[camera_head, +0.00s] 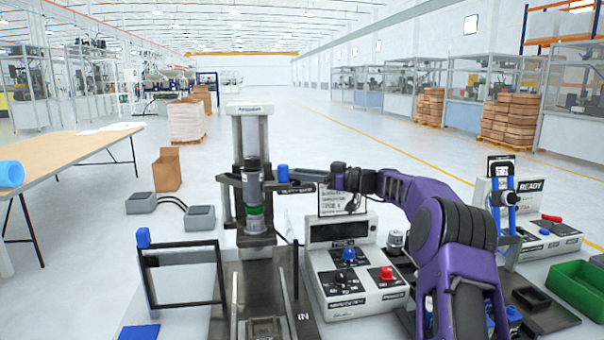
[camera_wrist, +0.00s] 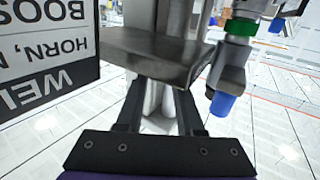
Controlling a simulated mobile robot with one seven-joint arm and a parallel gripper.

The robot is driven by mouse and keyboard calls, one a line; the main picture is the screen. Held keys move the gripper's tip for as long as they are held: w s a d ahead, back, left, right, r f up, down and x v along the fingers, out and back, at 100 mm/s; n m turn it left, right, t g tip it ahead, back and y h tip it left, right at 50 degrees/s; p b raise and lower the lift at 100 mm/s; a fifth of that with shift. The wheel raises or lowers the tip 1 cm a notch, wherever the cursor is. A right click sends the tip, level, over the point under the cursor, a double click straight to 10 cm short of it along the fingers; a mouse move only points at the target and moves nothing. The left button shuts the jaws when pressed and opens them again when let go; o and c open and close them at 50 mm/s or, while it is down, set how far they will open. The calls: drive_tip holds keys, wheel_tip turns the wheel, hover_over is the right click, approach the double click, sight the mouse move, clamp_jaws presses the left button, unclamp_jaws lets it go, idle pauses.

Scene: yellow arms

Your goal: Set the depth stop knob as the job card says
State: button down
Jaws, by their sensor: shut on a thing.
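In the head view, my gripper (camera_head: 326,178) is at the right side of the welding press (camera_head: 250,130), by a dark labelled bracket (camera_head: 297,188). In the wrist view, my gripper's fingers (camera_wrist: 158,118) close on a pale, upright piece (camera_wrist: 157,100) below a grey plate. This looks like the depth stop knob, but the fingers hide most of it and any marks. A card with upside-down words, including "HORN", fills the left of the wrist view (camera_wrist: 45,50).
The control box (camera_head: 355,270) has a blue knob (camera_head: 348,254) and a red button (camera_head: 386,272). A blue cap (camera_head: 283,172) stands close left of my gripper. A dark frame (camera_head: 182,275) stands at left; a green bin (camera_head: 580,287) is at right.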

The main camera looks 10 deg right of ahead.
drive_tip(key=shift+w+r+n+g+y+p, duration=0.15)
drive_tip(key=shift+r+n+g+y+p, duration=0.15)
drive_tip(key=shift+n+g+y+p, duration=0.25)
drive_tip(key=shift+g, duration=0.25)
drive_tip(key=shift+f+n, duration=0.15)
drive_tip(key=shift+n, duration=0.1)
drive_tip(key=c, duration=0.5)
unclamp_jaws()
drive_tip(key=shift+d+f, duration=0.1)
drive_tip(key=v, duration=1.7)
drive_tip(key=shift+d, duration=0.25)
